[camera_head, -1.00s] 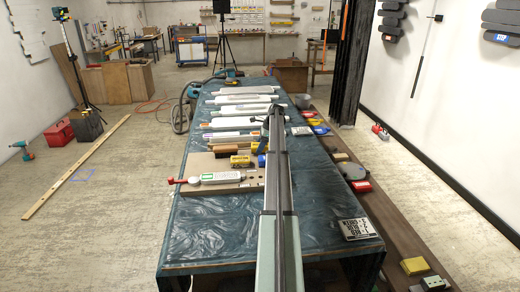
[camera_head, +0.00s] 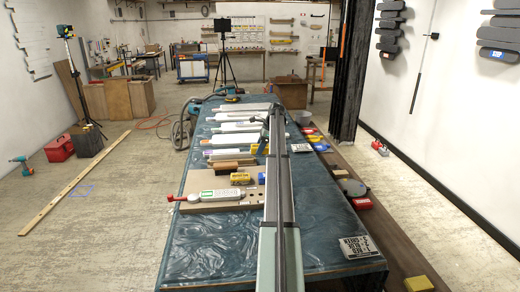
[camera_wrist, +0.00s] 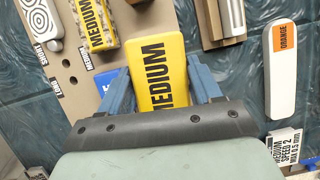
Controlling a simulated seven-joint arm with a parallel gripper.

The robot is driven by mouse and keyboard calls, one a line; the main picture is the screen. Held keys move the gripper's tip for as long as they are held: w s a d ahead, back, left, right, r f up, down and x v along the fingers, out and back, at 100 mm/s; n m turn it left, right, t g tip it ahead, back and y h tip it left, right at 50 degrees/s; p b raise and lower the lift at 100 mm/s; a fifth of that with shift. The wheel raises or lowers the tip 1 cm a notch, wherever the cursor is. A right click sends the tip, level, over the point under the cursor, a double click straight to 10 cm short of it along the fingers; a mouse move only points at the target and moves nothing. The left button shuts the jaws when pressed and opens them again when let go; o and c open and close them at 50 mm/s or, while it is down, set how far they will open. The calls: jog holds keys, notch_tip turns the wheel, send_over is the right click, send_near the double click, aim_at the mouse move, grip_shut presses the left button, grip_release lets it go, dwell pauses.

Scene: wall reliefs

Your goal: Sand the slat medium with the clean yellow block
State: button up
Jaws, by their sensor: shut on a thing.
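My gripper (camera_wrist: 158,90) is shut on a clean yellow block (camera_wrist: 160,68) marked MEDIUM. In the head view the gripper (camera_head: 263,145) is small, above the table beyond the tan board, with the yellow block at its end. A second yellow MEDIUM block (camera_wrist: 94,24) with dark blotches sits on the tan board (camera_wrist: 130,50); it also shows in the head view (camera_head: 240,178). Several pale slats (camera_head: 232,127) lie across the table. One white slat (camera_wrist: 281,75) has an orange label reading ORANGE. I cannot tell which slat is the medium one.
A white tool with a red end (camera_head: 205,196) lies on the board. A blue block (camera_wrist: 105,80) is partly hidden behind my gripper. A printed card (camera_head: 357,246) lies at the table's front right. A lower shelf with loose items runs along the right. The table's front left is clear.

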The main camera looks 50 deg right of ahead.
aim_at(253, 147)
jog(key=shift+c, duration=0.8)
jog(key=shift+w+a, duration=0.15)
jog(key=shift+w+a+r, duration=0.1)
jog(key=shift+w+a, duration=0.35)
jog(key=shift+a, duration=0.2)
jog(key=shift+w+a+r, duration=0.1)
jog(key=shift+w+a, duration=0.35)
jog(key=shift+a, duration=0.15)
jog(key=s+a, duration=0.4)
jog(key=a, duration=0.6)
jog(key=s+a, duration=0.4)
jog(key=a, duration=0.6)
jog(key=shift+s+a+f, duration=0.1)
jog(key=shift+a+f, duration=0.05)
jog(key=shift+f, duration=3.5)
jog(key=shift+w+a+f, duration=0.35)
jog(key=shift+w+f, duration=0.05)
jog(key=shift+f, duration=0.2)
jog(key=shift+c, duration=0.5)
jog(key=shift+w+a, duration=3.5)
jog(key=shift+s+d, duration=3.8)
jog(key=shift+s+d+r, duration=0.1)
jog(key=shift+s+d, duration=0.05)
notch_tip(253, 147, up, 8)
